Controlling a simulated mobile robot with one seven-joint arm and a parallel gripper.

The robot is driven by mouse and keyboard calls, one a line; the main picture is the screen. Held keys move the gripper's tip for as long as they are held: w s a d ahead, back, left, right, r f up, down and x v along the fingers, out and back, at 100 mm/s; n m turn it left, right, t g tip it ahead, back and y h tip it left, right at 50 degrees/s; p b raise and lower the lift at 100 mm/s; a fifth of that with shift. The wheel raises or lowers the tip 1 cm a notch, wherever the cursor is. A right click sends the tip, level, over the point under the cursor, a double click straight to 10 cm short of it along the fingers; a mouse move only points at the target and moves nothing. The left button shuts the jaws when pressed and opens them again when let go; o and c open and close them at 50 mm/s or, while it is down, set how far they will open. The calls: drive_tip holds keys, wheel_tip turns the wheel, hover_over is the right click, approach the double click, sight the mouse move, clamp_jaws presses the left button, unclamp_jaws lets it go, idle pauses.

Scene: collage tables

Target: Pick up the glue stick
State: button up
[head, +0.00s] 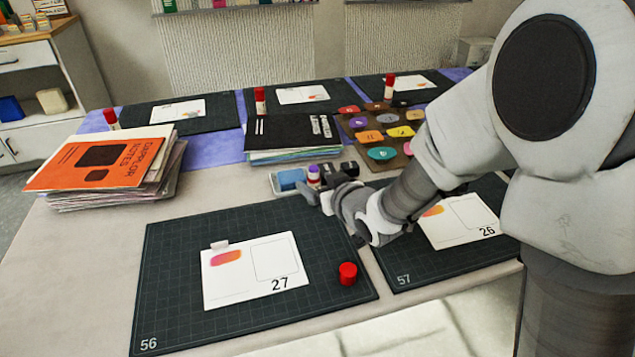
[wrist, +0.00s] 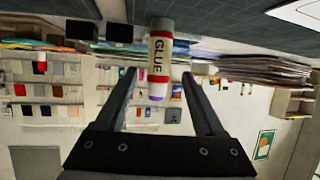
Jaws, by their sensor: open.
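A glue stick (head: 314,176) with a purple top and a white and red body stands near the middle of the table in the head view. In the wrist view the glue stick (wrist: 160,62) shows upside down, with "GLUE" on its label and its purple end between the fingers. My gripper (head: 320,187) is open right at it, partly in front of it, and the lower body is hidden in the head view. In the wrist view my gripper (wrist: 158,75) has one finger on each side of the stick, with visible gaps. A red cap (head: 348,273) lies on the front mat.

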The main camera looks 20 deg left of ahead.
sight(308, 177)
drive_tip(key=shift+b+x, duration=0.85)
drive_tip(key=shift+x, duration=2.15)
drive_tip(key=shift+d+f, duration=0.1)
drive_tip(key=shift+d, duration=0.05)
clamp_jaws()
